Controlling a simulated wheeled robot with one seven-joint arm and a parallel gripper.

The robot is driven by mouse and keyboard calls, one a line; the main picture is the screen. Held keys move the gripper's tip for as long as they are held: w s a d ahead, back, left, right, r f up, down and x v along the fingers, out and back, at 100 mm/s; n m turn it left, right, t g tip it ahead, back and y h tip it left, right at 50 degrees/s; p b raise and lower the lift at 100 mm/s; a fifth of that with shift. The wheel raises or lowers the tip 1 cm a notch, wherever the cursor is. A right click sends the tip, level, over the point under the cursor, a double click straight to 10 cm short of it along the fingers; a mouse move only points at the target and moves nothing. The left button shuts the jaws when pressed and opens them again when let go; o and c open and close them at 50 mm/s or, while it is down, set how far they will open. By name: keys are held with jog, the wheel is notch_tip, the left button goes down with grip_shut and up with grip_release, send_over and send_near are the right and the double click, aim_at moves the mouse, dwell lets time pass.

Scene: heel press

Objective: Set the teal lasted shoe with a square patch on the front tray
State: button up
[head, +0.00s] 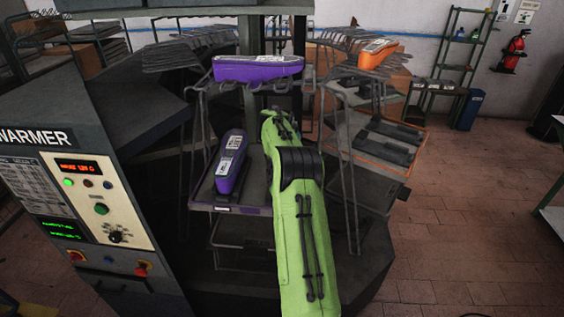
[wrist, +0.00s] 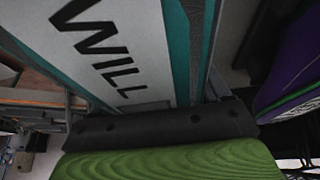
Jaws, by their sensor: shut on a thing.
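A teal shoe (wrist: 180,50) fills the upper part of the wrist view, very close, with a large white patch (wrist: 95,50) lettered "WILL". The patch runs out of frame, so its full shape cannot be told. My gripper (wrist: 160,125) shows as a dark bar under the shoe and is shut on it. In the head view my green-sleeved arm hides the gripper and the teal shoe. The front tray (head: 256,210) is on the rack, with a purple shoe (head: 230,168) on its left part. My arm covers the tray's right part.
Another purple shoe (head: 258,68) lies on a higher rack level, above the front tray. An orange shoe (head: 376,53) sits on a rack arm at right. Wire rack legs stand both sides of my arm. The warmer panel (head: 85,215) is at left. Open floor lies right.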

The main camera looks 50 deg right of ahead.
jog(key=shift+f+b, duration=0.35)
jog(key=shift+f, duration=0.1)
jog(key=o, duration=1.5)
jog(key=shift+c, duration=0.2)
jog(key=shift+o, duration=0.8)
jog(key=shift+f, duration=0.1)
jog(key=v, duration=1.6)
jog(key=shift+a, duration=0.1)
